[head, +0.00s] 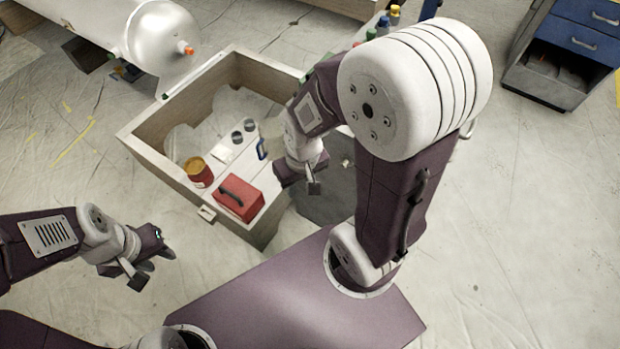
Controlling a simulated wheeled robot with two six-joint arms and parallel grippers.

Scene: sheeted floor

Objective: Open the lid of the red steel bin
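A small red box with a black handle (238,198), the only red bin-like thing in view, sits at the near corner inside a wooden crate (150,137). Its top looks closed. My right gripper (301,183) hangs over the crate's right side, to the right of the red box and apart from it. Its fingers look spread, with nothing seen between them. My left gripper (153,266) is outside the crate, at lower left of the red box. Its fingers are apart and empty.
The crate also holds an orange-topped can (197,172), small grey cups (243,131) and a pale jug partly hidden by my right arm. A white tank (165,45) lies at upper left. A blue drawer cabinet (570,50) stands at upper right. The floor at right is clear.

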